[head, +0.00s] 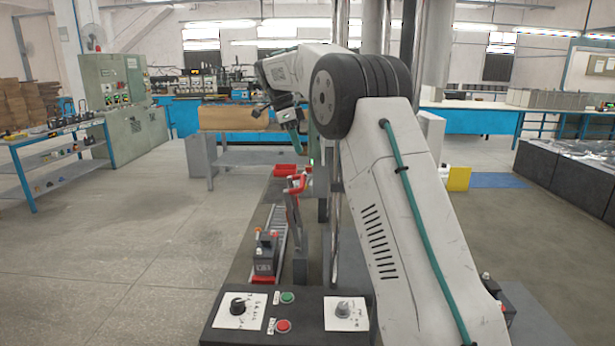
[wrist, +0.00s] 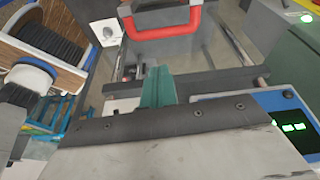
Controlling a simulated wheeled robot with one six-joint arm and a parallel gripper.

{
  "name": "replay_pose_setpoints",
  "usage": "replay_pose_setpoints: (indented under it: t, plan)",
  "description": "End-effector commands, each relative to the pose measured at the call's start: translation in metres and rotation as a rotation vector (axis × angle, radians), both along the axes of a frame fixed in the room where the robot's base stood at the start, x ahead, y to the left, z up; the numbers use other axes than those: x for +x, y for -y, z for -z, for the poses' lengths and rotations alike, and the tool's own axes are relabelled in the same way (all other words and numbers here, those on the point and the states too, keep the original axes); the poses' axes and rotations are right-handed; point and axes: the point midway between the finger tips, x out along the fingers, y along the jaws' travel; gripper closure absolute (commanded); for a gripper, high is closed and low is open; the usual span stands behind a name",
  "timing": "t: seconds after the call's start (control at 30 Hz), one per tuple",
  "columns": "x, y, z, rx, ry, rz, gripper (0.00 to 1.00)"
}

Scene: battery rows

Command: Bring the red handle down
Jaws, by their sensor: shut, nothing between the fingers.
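The red handle (wrist: 165,31) shows in the wrist view as a U-shaped bar at the top, past my fingertips. In the head view a red handle (head: 296,184) stands raised on an upright lever in the middle, partly beside my arm. My gripper (wrist: 158,82) has teal fingers that are together and empty, with a clear gap between them and the handle. In the head view my gripper (head: 292,122) hangs above the handle, partly hidden by my wrist.
A rail (head: 275,232) carries a grey block with a red base (head: 265,256). A control panel (head: 255,335) with knobs and buttons is in front. A box with green displays (wrist: 285,118) is close on the right in the wrist view. The floor at left is open.

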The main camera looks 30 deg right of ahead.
Motion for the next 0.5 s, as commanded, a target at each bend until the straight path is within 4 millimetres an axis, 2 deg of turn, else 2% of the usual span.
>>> replay_pose_setpoints:
  t: [0.13,0.5]
  plan:
    - [0.0109,0.0078,0.0076,-0.018,0.008,0.067,1.0]
    - [0.0111,0.0084,0.0094,-0.019,0.009,0.074,1.0]
